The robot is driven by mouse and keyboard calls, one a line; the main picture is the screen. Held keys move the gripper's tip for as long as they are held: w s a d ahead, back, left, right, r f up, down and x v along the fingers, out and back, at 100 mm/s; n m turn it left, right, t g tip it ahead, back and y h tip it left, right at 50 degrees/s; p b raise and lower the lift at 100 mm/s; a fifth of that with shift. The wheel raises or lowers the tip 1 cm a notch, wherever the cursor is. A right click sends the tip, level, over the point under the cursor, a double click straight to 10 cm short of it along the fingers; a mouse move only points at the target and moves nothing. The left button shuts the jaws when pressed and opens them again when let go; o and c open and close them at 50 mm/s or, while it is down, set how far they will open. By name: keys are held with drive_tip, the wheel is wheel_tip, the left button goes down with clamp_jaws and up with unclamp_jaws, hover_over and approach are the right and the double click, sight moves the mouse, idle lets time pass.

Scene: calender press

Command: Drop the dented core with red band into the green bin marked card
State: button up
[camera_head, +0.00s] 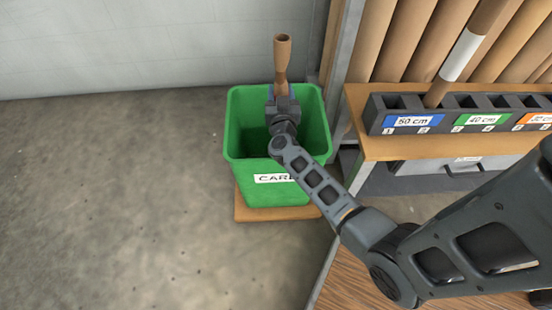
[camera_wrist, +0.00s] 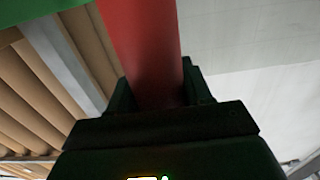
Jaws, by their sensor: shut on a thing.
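The dented core (camera_head: 282,55) is a brown cardboard tube with a pinched, narrowed part, and it stands upright above my gripper in the head view. My gripper (camera_head: 283,92) is shut on it, over the opening of the green bin. In the wrist view the red band (camera_wrist: 142,45) shows between the jaws (camera_wrist: 150,98); in the head view the band is hidden.
A wooden board (camera_head: 262,214) lies under the bin. To the right, a wooden bench (camera_head: 385,149) carries a dark slotted rack (camera_head: 462,127) with a white-banded tube (camera_head: 461,55). Brown tubes (camera_head: 400,45) lean behind it. The concrete floor (camera_head: 110,200) at left is clear.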

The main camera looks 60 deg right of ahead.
drive_tip(key=shift+f, duration=0.35)
drive_tip(key=o, duration=1.2)
drive_tip(key=shift+r+p, duration=0.3)
drive_tip(key=shift+r, duration=0.25)
wheel_tip(320, 180, up, 4)
drive_tip(key=p, duration=0.3)
drive_tip(key=shift+s, duration=0.1)
drive_tip(key=s+d+r+p, duration=0.1)
drive_tip(key=s+d+r, duration=0.1)
drive_tip(key=s, duration=0.1)
drive_tip(key=s+d+r+p, duration=0.1)
drive_tip(key=s+d+r, duration=0.1)
drive_tip(key=s, duration=0.1)
drive_tip(key=s+d+r+p, duration=0.1)
drive_tip(key=s+d+r, duration=0.1)
drive_tip(key=s, duration=0.1)
drive_tip(key=shift+s+d, duration=0.1)
drive_tip(key=shift+s, duration=0.2)
